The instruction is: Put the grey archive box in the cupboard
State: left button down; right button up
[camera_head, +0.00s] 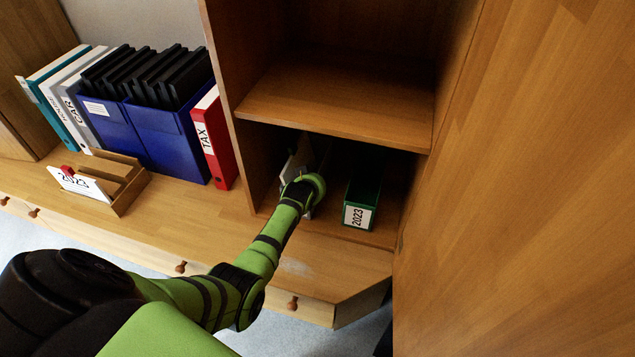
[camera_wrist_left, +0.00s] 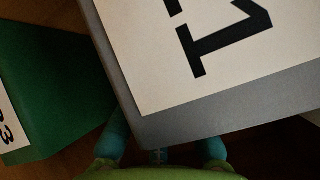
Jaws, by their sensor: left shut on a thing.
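The grey archive box (camera_wrist_left: 235,108), with a white label and large black characters, fills much of the left wrist view. My left gripper (camera_wrist_left: 165,150) is shut on it, with teal fingertips at its near edge. In the head view my left arm reaches into the lower compartment of the wooden cupboard (camera_head: 330,95). There a pale part of the box (camera_head: 294,168) shows behind my left gripper (camera_head: 303,187), which hides most of it. I cannot tell whether the box touches the compartment floor. My right gripper is not in view.
A green box labelled 2023 (camera_head: 359,215) stands in the lower compartment, right of my gripper; it also shows in the left wrist view (camera_wrist_left: 55,85). A red TAX binder (camera_head: 211,140), blue holders (camera_head: 165,140) and a wooden card holder (camera_head: 125,185) stand left of the cupboard.

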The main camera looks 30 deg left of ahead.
pick_arm(q)
jog(key=shift+w+r, duration=0.15)
jog(key=shift+r, duration=0.05)
jog(key=c, duration=1.3)
grip_release()
jog(key=shift+f, duration=0.1)
jog(key=shift+s+f, duration=0.25)
jog(key=shift+c, duration=0.5)
jog(key=shift+r, duration=0.1)
jog(key=shift+w, duration=0.1)
